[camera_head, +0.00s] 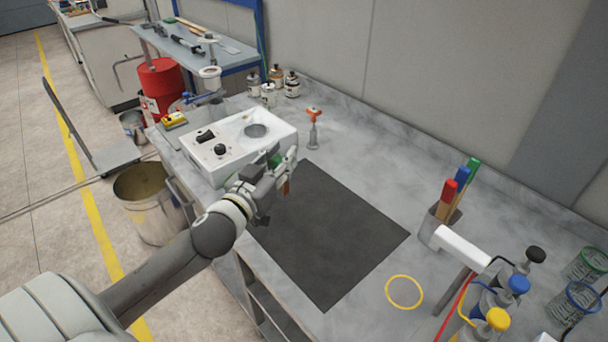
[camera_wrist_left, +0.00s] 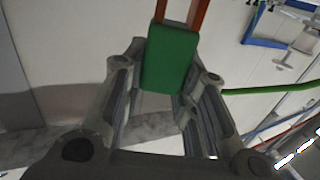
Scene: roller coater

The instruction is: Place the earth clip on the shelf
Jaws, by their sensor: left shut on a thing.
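The earth clip (camera_wrist_left: 170,60) has a green body and orange-copper jaws. It is held between the fingers of my left gripper (camera_head: 276,174), which is shut on it. In the head view its green part (camera_head: 275,160) is mostly covered by the fingers, and an orange piece shows below them. The gripper is above the bench, beside the white box and over the edge of the dark mat. A shelf level (camera_head: 262,308) shows under the bench's front edge. A blue-framed bench with a grey top (camera_head: 228,58) stands at the back. My right gripper is out of view.
The white box (camera_head: 225,150) stands left of the dark mat (camera_head: 345,235). Bottles (camera_head: 268,95) and an orange-topped tool (camera_head: 314,125) are behind. A marker holder (camera_head: 432,225), yellow ring (camera_head: 404,292) and capped bottles (camera_head: 512,285) are right. A bucket (camera_head: 148,205) is on the floor.

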